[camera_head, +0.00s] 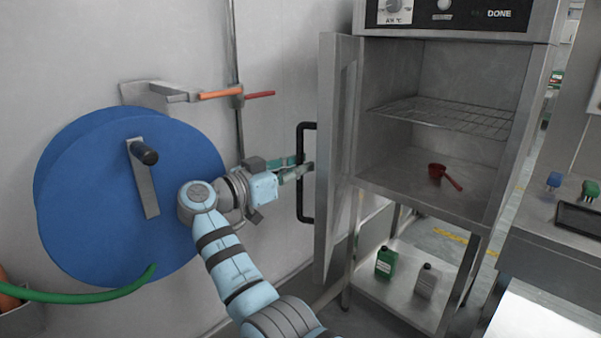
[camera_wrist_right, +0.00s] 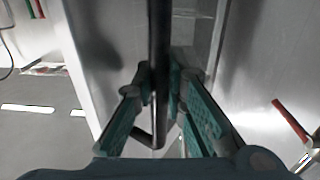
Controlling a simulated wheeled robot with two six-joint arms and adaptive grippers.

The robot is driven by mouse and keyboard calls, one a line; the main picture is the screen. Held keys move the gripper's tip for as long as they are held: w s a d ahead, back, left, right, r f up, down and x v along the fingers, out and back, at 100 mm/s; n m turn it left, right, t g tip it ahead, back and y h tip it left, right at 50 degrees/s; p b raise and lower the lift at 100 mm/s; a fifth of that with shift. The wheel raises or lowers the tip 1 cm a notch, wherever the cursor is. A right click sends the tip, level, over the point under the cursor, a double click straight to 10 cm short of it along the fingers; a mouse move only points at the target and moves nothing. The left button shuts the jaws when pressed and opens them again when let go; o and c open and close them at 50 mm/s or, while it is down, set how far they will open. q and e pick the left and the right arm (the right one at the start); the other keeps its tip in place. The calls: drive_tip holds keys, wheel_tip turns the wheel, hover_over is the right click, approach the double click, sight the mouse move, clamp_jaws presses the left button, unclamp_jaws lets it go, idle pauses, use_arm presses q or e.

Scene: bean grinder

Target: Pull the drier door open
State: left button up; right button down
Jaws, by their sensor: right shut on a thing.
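The drier (camera_head: 450,130) is a steel cabinet on legs, with a control panel on top reading DONE. Its door (camera_head: 336,150) stands wide open, swung out to the left of the cabinet. The black bar handle (camera_head: 303,205) is on the door's left face. My right gripper (camera_head: 306,168) is shut on the handle near its middle. In the right wrist view, the handle (camera_wrist_right: 158,60) runs between the teal fingers of the right gripper (camera_wrist_right: 163,88). Inside the drier are a wire shelf (camera_head: 445,115) and a red scoop (camera_head: 438,172) on the floor. My left gripper is not in view.
A large blue hose reel (camera_head: 90,200) with a crank and green hose is on the left wall, close behind my right arm. Orange and red valve levers (camera_head: 222,94) stick out above. Bottles (camera_head: 386,262) stand on the lower shelf. A counter (camera_head: 560,235) is at the right.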

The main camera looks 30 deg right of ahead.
drive_tip(key=c, duration=1.6)
unclamp_jaws()
drive_tip(key=shift+w+d, duration=0.1)
drive_tip(key=shift+d, duration=0.05)
wheel_tip(320, 180, up, 10)
drive_tip(key=shift+f, duration=0.1)
